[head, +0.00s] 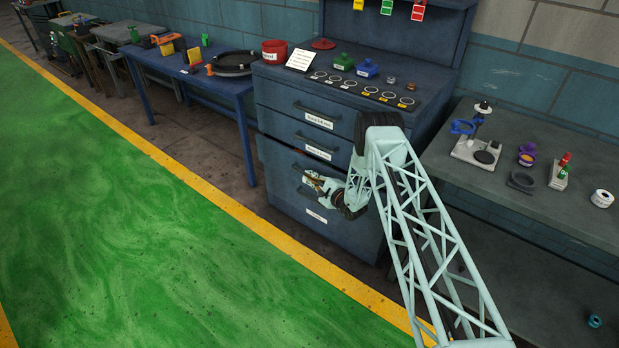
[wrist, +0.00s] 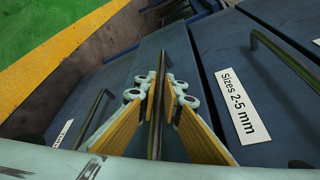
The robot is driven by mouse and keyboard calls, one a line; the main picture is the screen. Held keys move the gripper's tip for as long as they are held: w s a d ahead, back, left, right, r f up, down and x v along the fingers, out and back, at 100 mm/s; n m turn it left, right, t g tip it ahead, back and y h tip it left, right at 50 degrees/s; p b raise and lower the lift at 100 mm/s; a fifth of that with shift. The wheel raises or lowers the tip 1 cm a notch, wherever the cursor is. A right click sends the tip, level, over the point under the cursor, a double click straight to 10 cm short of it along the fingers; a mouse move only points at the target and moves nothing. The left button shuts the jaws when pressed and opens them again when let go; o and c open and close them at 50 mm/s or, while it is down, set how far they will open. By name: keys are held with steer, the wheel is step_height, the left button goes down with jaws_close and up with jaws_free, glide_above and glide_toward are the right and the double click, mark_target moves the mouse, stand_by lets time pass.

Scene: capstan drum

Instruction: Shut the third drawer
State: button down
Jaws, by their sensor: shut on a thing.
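The blue drawer cabinet (head: 282,120) stands against the wall with its drawers stacked one above another. The third drawer (head: 277,160) stands a little forward of the drawer above, with a narrow dark gap along its top edge in the head view. My gripper (head: 316,183) is at this drawer's front. In the wrist view my gripper (wrist: 160,88) has its yellow-padded fingers shut around the drawer's thin dark handle bar (wrist: 156,115). My arm hides the right part of the drawer front in the head view.
The second drawer, labelled "Sizes 2-5 mm" (wrist: 243,105), is just above. The bottom drawer (head: 300,207) is below and looks flush with the cabinet. A grey bench (head: 560,205) stands at right, a blue table (head: 200,85) at left. The green floor (head: 120,200) in front is clear.

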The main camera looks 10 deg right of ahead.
steer(key=w+d+b, duration=0.2)
steer(key=shift+w+d, duration=0.2)
steer(key=shift+d, duration=0.1)
stand_by(0.5)
steer(key=shift+r, duration=0.1)
steer(key=c, duration=2.8)
jaws_free()
steer(key=shift+w+d, duration=0.1)
steer(key=shift+d, duration=0.05)
steer(key=shift+s, duration=0.2)
steer(key=shift+v, duration=5.85)
